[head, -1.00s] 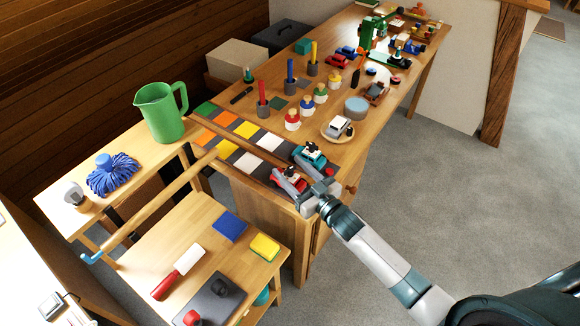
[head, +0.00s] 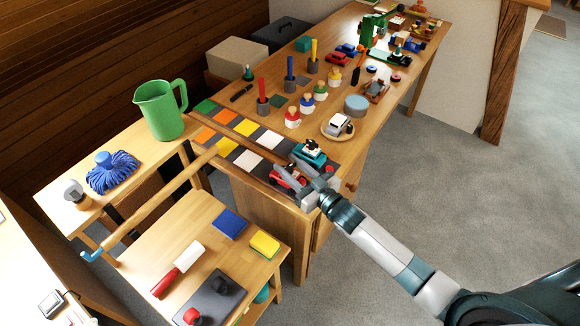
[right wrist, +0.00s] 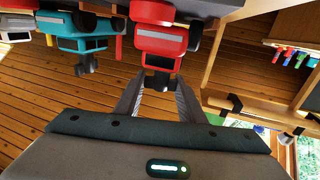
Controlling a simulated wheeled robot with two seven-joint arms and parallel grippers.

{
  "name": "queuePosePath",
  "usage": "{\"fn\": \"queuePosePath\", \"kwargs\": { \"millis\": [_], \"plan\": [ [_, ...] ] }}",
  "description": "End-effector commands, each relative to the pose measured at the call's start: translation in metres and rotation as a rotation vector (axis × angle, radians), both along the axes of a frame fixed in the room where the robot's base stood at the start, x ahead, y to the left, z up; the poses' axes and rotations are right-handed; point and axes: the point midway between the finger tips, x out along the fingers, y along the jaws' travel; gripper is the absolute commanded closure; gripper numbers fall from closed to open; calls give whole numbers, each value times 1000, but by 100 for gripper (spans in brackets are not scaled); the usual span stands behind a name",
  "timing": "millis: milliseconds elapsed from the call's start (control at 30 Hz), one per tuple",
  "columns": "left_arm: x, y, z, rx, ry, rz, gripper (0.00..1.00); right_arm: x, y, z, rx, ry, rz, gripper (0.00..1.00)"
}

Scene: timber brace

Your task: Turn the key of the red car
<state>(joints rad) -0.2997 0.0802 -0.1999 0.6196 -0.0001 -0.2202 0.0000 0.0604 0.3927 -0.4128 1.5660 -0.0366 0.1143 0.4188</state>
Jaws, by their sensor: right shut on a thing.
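The red car (head: 287,178) stands at the near end of the long workbench, partly covered by my right gripper (head: 289,166). In the right wrist view the red car (right wrist: 160,38) is at the top centre, with a dark key (right wrist: 159,81) sticking out toward me. My right gripper (right wrist: 158,86) is shut on this key, one finger on each side. A teal car (head: 312,157) stands beside the red one; in the right wrist view it (right wrist: 85,36) is at the left with its own dark key. My left gripper is not in view.
A white car on a round plate (head: 338,127) stands to the right. Several pegs and bottles stand farther along the bench. A lower table (head: 190,228) stands at the near left. The floor at right is clear.

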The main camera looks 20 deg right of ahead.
Motion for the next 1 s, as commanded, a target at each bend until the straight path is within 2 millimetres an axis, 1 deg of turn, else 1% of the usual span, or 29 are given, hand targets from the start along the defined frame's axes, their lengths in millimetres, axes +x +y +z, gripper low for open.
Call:
{"fn": "queuePosePath", "kwargs": {
  "millis": [167, 500, 533, 600, 1000],
  "plan": [
    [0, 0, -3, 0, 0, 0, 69, 0, -1, 0, -1, -2, 54, 87],
    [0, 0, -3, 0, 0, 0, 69, 0, -1, 0, 0, 1, 61, 87],
    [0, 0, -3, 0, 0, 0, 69, 0, -1, 0, 0, 1, 61, 59],
    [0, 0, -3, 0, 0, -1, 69, 0, -1, 0, 0, 1, 61, 45],
    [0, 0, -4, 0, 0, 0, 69, -3, -2, -1, 0, 2, 60, 45]
  ]
}}
